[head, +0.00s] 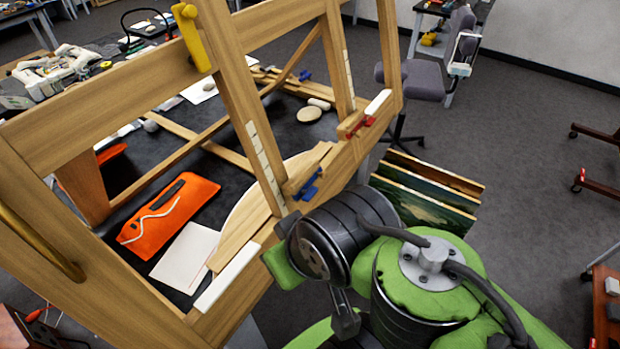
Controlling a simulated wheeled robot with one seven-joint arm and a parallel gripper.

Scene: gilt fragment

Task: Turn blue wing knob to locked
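A blue wing knob (307,185) sits on the wooden frame (330,165), low on the middle upright near the lower rail. Its wings slant, but I cannot tell from this view whether it is locked. My green and black arm reaches up from the lower right, and its dark joint lies just below and right of the knob, apart from it in the picture. My gripper is not visible; the arm's far end is hidden or out of sight.
A red wing knob (361,127) sits further along the rail, and a yellow handle (192,38) is on the upper rail. An orange pouch (168,214) and white sheet (186,257) lie on the dark table behind. Painted panels (428,190) stand right of the frame. Open floor lies right.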

